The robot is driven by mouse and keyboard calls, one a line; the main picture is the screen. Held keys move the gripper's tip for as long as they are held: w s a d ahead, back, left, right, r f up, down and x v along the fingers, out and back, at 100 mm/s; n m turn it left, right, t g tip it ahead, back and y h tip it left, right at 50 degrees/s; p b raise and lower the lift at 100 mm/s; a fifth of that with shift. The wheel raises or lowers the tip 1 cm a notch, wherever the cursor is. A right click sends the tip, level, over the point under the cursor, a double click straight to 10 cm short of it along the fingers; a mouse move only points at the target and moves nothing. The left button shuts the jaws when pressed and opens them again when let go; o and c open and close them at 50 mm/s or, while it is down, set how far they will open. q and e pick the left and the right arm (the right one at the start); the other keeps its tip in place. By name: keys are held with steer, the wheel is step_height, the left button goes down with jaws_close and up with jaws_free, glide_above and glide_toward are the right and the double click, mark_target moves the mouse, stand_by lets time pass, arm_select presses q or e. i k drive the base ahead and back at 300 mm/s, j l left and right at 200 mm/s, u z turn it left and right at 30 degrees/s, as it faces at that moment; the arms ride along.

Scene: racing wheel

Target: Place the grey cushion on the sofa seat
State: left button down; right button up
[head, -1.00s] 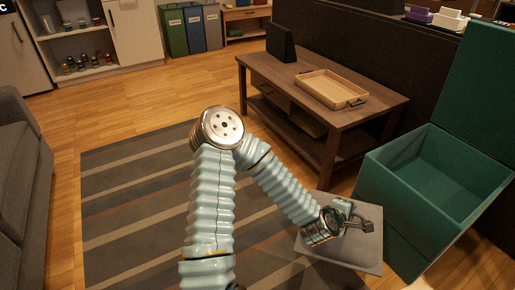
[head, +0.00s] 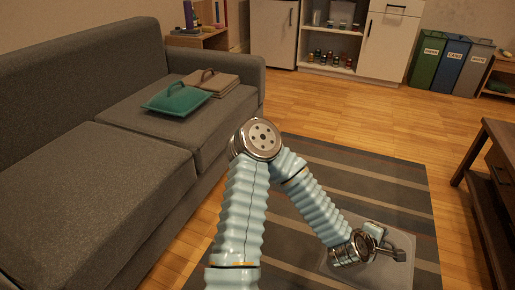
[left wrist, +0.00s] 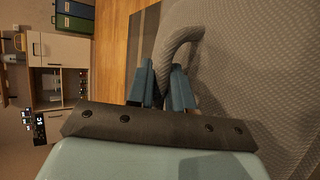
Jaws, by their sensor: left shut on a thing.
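The grey cushion (head: 408,272) is at the lower right of the head view, with the striped rug below it. My left gripper (head: 388,249) is shut on its loop handle. In the left wrist view the fingers (left wrist: 162,80) close around that handle, and the patterned grey fabric of the cushion (left wrist: 255,70) fills the right side. The sofa (head: 90,180) is on the left of the head view, apart from the cushion. Its near seat is bare. My right gripper is not in view.
A teal cushion (head: 178,98) and a brown cushion (head: 228,84) lie on the far sofa seat. A striped rug (head: 345,180) covers the floor. A wooden table (head: 490,185) stands at the right edge. Recycling bins (head: 452,62) and cabinets (head: 335,38) stand at the back.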

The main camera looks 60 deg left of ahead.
mark_target(95, 189)
steer(key=i+u, duration=0.15)
steer(key=u, duration=0.25)
steer(key=i+l+u, duration=0.1)
steer(key=u, duration=0.3)
steer(key=i+l+u, duration=0.1)
steer(key=u, duration=0.3)
steer(key=i+l+u, duration=0.1)
steer(key=u, duration=0.3)
steer(key=l+u, duration=0.15)
steer(key=u, duration=0.25)
steer(key=i+l, duration=0.05)
